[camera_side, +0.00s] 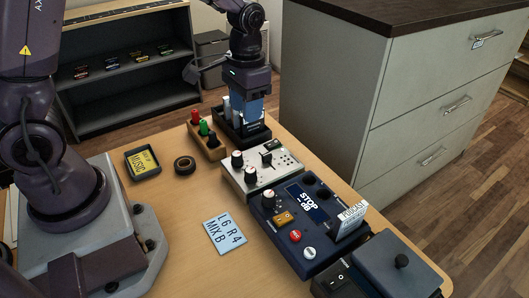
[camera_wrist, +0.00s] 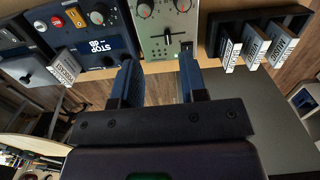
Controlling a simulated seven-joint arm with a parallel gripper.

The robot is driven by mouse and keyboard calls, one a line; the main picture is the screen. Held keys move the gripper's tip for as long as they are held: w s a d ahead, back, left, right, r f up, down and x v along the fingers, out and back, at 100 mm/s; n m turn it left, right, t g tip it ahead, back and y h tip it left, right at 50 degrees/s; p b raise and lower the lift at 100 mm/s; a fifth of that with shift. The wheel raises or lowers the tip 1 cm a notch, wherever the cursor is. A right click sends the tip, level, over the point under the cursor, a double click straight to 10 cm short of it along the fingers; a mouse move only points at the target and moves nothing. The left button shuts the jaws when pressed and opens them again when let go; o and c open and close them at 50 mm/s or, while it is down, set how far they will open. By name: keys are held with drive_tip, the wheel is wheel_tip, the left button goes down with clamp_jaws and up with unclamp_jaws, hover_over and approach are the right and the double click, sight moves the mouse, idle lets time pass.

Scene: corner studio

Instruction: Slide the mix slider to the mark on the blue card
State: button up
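The blue card (camera_side: 225,234) lies flat on the table and reads "L6 R4 MIX B". The cream mixer panel (camera_side: 245,185), with knobs and slider slots, stands behind the navy "STOP" unit. It also shows at the top of the wrist view (camera_wrist: 157,48), with two knobs and a dark horizontal slider handle (camera_wrist: 167,43). Which control is the mix slider, and its exact setting, I cannot read. My gripper (camera_side: 250,119) hangs pointing down at the back of the table, over or near the black card rack. In the wrist view its fingers (camera_wrist: 160,78) are apart with nothing between them.
The black rack (camera_side: 255,136) holds upright white-labelled cards. Coloured pegs (camera_side: 204,129) stand in a wooden block beside it. The navy "STOP" unit (camera_side: 285,244) bears a standing white label (camera_side: 351,218).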

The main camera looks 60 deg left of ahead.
approach(265, 155)
drive_tip(key=shift+t, duration=0.3)
drive_tip(key=f, duration=0.9)
drive_tip(key=shift+s+f, duration=0.2)
drive_tip(key=shift+s, duration=0.05)
clamp_jaws()
